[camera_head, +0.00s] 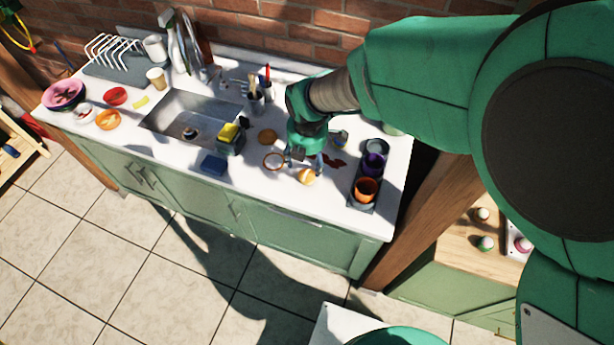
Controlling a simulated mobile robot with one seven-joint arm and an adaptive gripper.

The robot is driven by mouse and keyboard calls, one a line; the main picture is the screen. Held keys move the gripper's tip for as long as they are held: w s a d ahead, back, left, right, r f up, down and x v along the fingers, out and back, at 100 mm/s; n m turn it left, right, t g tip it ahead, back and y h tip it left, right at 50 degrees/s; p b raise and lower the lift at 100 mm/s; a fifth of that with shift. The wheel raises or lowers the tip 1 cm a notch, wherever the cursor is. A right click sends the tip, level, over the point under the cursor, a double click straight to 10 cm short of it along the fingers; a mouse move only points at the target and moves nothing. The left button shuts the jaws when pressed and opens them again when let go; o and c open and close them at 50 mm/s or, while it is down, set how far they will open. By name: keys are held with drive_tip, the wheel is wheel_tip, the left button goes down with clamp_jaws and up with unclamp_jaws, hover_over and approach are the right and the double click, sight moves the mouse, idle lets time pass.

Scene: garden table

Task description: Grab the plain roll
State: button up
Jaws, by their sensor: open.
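A small round golden-tan item (306,177), which looks like a roll, lies on the white countertop (340,216) right of the middle. My gripper (304,165) points down just above and behind it, with its fingers apart. I cannot tell whether the fingers touch it or are beside it. A second round brown item (267,137) lies further back to the left and could also be a roll. The view is too small to tell which one is plain.
A ring-shaped item (273,161) lies close left of my gripper. A dark tray (356,198) with several pots or cups stands to the right. A sink (185,112), a blue item (214,164) and a sponge holder (230,143) are left. The counter's front right is clear.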

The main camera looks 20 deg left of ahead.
sight(307, 174)
drive_tip(key=f, duration=0.3)
drive_tip(key=w+f, duration=0.1)
drive_tip(key=f, duration=0.1)
drive_tip(key=shift+a+f+b, duration=0.2)
drive_tip(key=shift+f+b, duration=0.1)
drive_tip(key=shift+f, duration=0.05)
drive_tip(key=shift+w+a+f+b, duration=0.1)
drive_tip(key=shift+w+f+b, duration=0.05)
drive_tip(key=shift+f, duration=0.7)
drive_tip(key=shift+w+d+f+b, duration=0.1)
drive_tip(key=shift+w+f+b, duration=0.1)
drive_tip(key=shift+f, duration=0.7)
drive_tip(key=shift+w+a+f+b, duration=0.1)
drive_tip(key=shift+w+f+b, duration=0.05)
drive_tip(key=shift+f, duration=0.7)
drive_tip(key=c, duration=1)
